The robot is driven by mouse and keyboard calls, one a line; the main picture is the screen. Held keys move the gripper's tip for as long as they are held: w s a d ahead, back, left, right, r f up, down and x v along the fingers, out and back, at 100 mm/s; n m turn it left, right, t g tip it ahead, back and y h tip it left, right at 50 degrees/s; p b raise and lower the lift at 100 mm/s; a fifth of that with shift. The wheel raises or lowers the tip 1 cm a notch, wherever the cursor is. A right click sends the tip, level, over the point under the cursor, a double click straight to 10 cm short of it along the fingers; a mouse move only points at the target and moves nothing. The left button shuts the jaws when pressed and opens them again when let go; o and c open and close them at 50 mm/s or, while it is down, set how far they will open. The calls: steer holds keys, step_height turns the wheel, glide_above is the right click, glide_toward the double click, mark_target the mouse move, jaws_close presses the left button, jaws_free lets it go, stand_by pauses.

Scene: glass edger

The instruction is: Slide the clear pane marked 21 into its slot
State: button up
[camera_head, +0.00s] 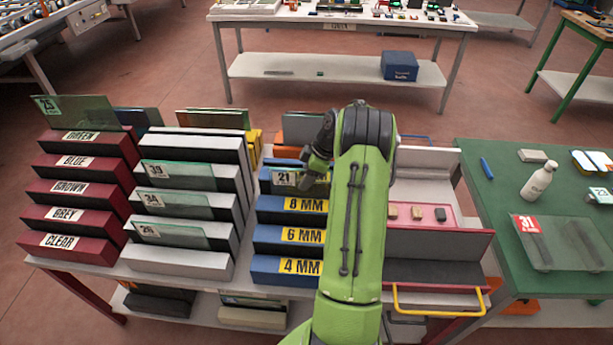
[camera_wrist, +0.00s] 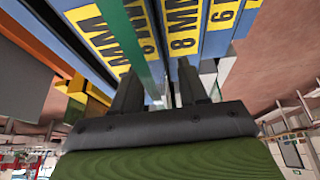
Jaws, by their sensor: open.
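The clear pane marked 21 (camera_head: 283,179) stands upright at the blue rack (camera_head: 262,219), just behind the step labelled 8 MM. Its right part is hidden by my arm. My gripper (camera_head: 318,172) is at the pane's right side. In the wrist view the pane shows as a thin green strip (camera_wrist: 142,45) running down between the fingers of my open gripper (camera_wrist: 160,88). I cannot tell whether either finger touches it. The rack's yellow labels 8 MM, 6 MM and 4 MM show in the head view. The depth of the pane in its slot is hidden.
A dark red rack (camera_head: 60,246) with colour labels and a white rack (camera_head: 175,262) with several panes stand to the left. A grey tray (camera_head: 440,246) with a pink mat is right of my arm. A green table (camera_head: 480,210) holds a bottle (camera_head: 538,182) and pane 31 (camera_head: 565,245).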

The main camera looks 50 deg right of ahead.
steer(key=p+v, duration=0.3)
steer(key=v, duration=1.2)
steer(key=shift+r, duration=0.4)
